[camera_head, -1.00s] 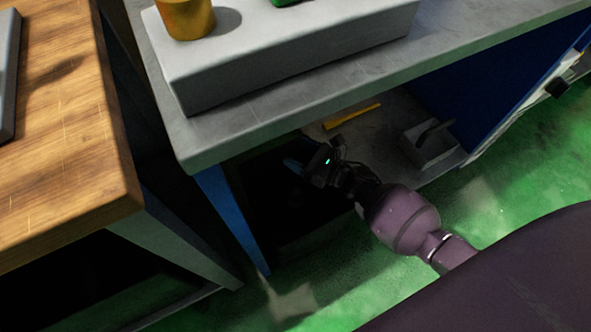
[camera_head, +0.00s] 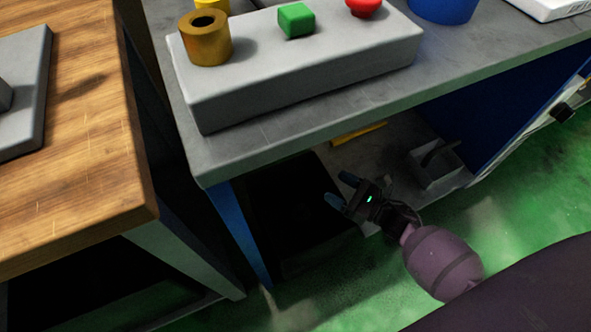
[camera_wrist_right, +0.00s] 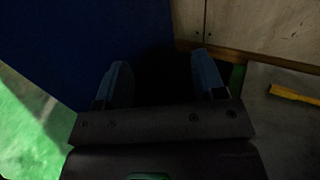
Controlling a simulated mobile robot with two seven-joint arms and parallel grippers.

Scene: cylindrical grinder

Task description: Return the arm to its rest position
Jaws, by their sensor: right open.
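My right gripper (camera_head: 341,190) is in the middle of the head view, in front of the opening under the grey workbench (camera_head: 300,118). Its two blue-tipped fingers are apart and nothing is between them. The right wrist view shows the same open fingers (camera_wrist_right: 164,85) with a dark space between them. My purple right arm link (camera_head: 443,262) reaches in from the lower right. My left gripper is not in view.
A dark bin-like space (camera_head: 290,205) and a lower shelf with a yellow bar (camera_head: 358,134) and a grey block (camera_head: 434,165) lie under the bench. A grey box (camera_head: 300,72) on top carries a brass cylinder (camera_head: 206,42) and a green cube (camera_head: 296,20). A wooden table (camera_head: 80,150) stands left.

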